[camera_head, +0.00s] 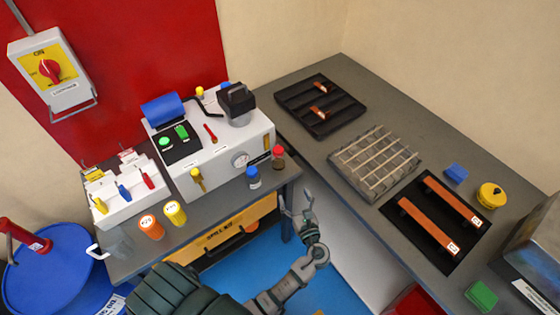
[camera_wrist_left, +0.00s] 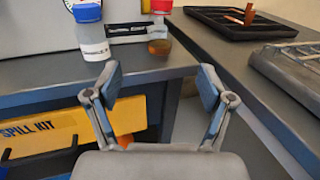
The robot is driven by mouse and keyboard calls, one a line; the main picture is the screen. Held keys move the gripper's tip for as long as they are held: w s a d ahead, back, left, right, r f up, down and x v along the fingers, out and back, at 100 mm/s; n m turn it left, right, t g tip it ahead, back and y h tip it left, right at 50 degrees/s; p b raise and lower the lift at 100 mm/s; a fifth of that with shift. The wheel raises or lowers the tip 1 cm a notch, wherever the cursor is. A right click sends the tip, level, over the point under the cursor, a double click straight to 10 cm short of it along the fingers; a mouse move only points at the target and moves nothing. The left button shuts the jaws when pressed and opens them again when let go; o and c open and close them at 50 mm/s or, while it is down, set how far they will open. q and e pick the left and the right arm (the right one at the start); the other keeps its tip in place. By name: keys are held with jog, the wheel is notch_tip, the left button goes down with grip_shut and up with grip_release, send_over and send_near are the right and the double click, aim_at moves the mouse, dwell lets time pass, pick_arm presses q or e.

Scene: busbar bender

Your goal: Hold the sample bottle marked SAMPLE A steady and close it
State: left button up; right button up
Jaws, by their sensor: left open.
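A clear bottle with a blue cap (camera_head: 253,176) and a white label stands upright near the front edge of the grey bench; it also shows in the left wrist view (camera_wrist_left: 91,36). A smaller bottle with a red cap (camera_head: 278,157) and amber contents stands to its right, also in the left wrist view (camera_wrist_left: 160,33). The label writing is too small to read, so I cannot tell which is SAMPLE A. My left gripper (camera_head: 297,204) is open and empty, in front of the bench edge and apart from both bottles. Its spread fingers show in the left wrist view (camera_wrist_left: 158,88). My right gripper is not in view.
A white bending machine (camera_head: 225,160) stands behind the bottles. Orange (camera_head: 150,227) and yellow (camera_head: 175,213) containers stand left on the bench. A yellow spill kit drawer (camera_wrist_left: 50,138) is below the bench edge. The right bench holds a black tray (camera_head: 320,104) and a wire rack (camera_head: 375,163).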

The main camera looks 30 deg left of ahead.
pick_arm(q)
send_near(281, 162)
jog(key=a, duration=0.1)
jog(key=x, duration=0.5)
jog(key=shift+d+r, duration=0.1)
jog(key=shift+w+a+b, duration=0.3)
jog(key=shift+w+a, duration=0.15)
jog(key=shift+a, duration=0.65)
jog(key=shift+w+a, duration=0.2)
jog(key=shift+w, duration=0.15)
jog(key=w+a, duration=0.2)
jog(key=w, duration=0.1)
jog(key=shift+w+b, duration=0.1)
jog(key=shift+b, duration=0.2)
jog(key=shift+a, duration=0.15)
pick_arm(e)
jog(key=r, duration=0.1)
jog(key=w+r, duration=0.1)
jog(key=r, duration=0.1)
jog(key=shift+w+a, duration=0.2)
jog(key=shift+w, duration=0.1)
